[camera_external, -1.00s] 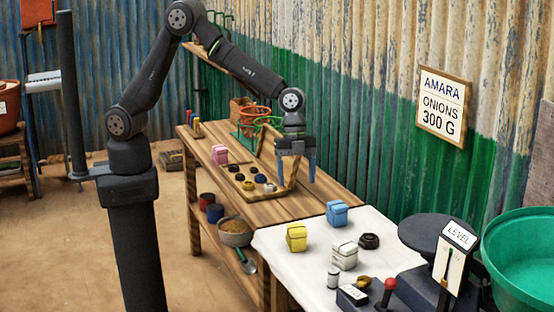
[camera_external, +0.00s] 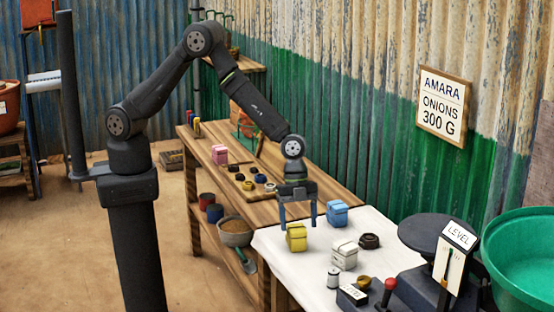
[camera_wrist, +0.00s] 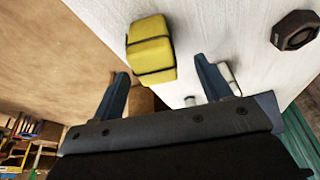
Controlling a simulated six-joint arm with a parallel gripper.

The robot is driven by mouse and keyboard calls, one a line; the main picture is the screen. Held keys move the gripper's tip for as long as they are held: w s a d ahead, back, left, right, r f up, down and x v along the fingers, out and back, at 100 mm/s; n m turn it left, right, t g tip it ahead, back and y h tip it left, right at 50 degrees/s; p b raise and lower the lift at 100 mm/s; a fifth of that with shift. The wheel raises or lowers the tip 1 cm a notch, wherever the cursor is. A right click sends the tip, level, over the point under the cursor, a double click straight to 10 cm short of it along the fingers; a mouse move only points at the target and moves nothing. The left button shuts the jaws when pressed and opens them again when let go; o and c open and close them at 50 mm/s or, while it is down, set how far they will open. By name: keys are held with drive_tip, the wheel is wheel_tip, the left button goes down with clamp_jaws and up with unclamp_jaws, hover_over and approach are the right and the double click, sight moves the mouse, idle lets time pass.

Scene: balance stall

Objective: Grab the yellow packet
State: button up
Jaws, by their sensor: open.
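The yellow packet (camera_external: 296,237) sits on the white cloth near its left edge, with a dark band around it. My gripper (camera_external: 298,225) is open, with its fingers pointing down over the packet in the external view. In the wrist view the yellow packet (camera_wrist: 150,48) lies beyond the fingertips of my gripper (camera_wrist: 160,68), between the lines of the two fingers. Nothing is between the fingers. I cannot tell the exact height gap between fingertips and packet.
A blue packet (camera_external: 337,213) stands close to the right. A white packet (camera_external: 344,254), a dark ring-shaped weight (camera_external: 369,241) and a small jar (camera_external: 333,279) are on the cloth. The scale (camera_external: 428,236) stands at the right. A pink packet (camera_external: 219,154) is further back.

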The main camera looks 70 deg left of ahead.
sight(297, 227)
drive_tip(key=x, duration=0.4)
drive_tip(key=shift+s+a+f, duration=0.1)
drive_tip(key=shift+s+f, duration=0.15)
drive_tip(key=shift+s, duration=0.05)
drive_tip(key=c, duration=1.2)
drive_tip(key=shift+r, duration=0.1)
